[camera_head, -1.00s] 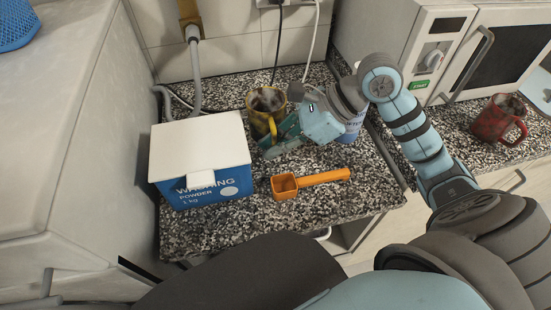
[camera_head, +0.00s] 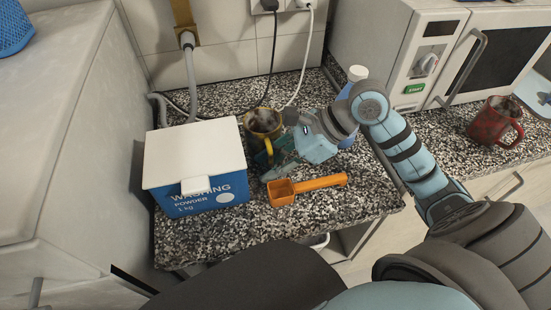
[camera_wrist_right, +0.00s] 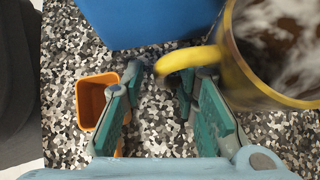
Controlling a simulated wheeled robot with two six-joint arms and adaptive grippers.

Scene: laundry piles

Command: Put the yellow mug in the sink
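The yellow mug (camera_head: 262,122) stands on the speckled counter behind the orange scoop, beside the washing powder box. Dark and whitish contents show inside it. In the right wrist view the mug (camera_wrist_right: 232,70) is at the upper right, with its handle reaching left toward the fingertips. My right gripper (camera_head: 273,163) is low beside the mug. In the wrist view its green fingers (camera_wrist_right: 160,88) are apart, with the handle's end at or just beyond the gap between the tips. Contact cannot be told. No sink shows. My left gripper is not in view.
The blue washing powder box (camera_head: 210,198) stands left of the mug. The orange scoop (camera_head: 310,187) lies in front. A white-capped bottle (camera_head: 357,75) stands behind my right wrist. A red mug (camera_head: 495,122) and a microwave (camera_head: 400,40) are at the right. Cables hang behind.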

